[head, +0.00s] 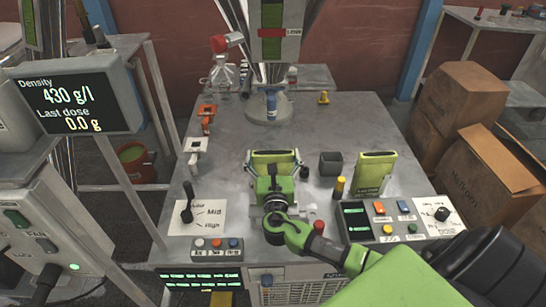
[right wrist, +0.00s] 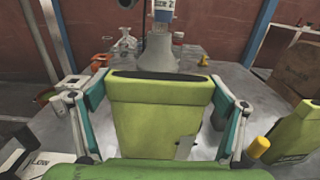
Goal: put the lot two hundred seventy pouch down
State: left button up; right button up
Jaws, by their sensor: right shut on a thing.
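My right gripper (head: 273,164) is at the middle of the metal table. Its teal-padded fingers (right wrist: 160,98) are on either side of an upright green pouch (head: 273,154), shut on it. In the right wrist view this pouch (right wrist: 158,112) shows a dark strip along its top. I cannot tell whether its bottom touches the table, and I see no readable lot number on it. A second green pouch (head: 375,172) stands upright to the right; it also shows in the right wrist view (right wrist: 292,135). My left gripper is not in view.
A dark grey cup (head: 330,163) and a yellow-topped post (head: 339,187) stand between the pouches. The filler nozzle (head: 271,104) is behind. A button panel (head: 385,222) is at front right, a lever (head: 187,203) at left. The table's back right is mostly clear.

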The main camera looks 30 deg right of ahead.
jog(key=shift+f, duration=0.15)
jog(key=o, duration=0.8)
jog(key=shift+s+a, duration=0.15)
jog(key=shift+s, duration=0.1)
jog(key=v, duration=1.1)
jog(key=shift+s, duration=0.2)
jog(key=shift+a, duration=0.15)
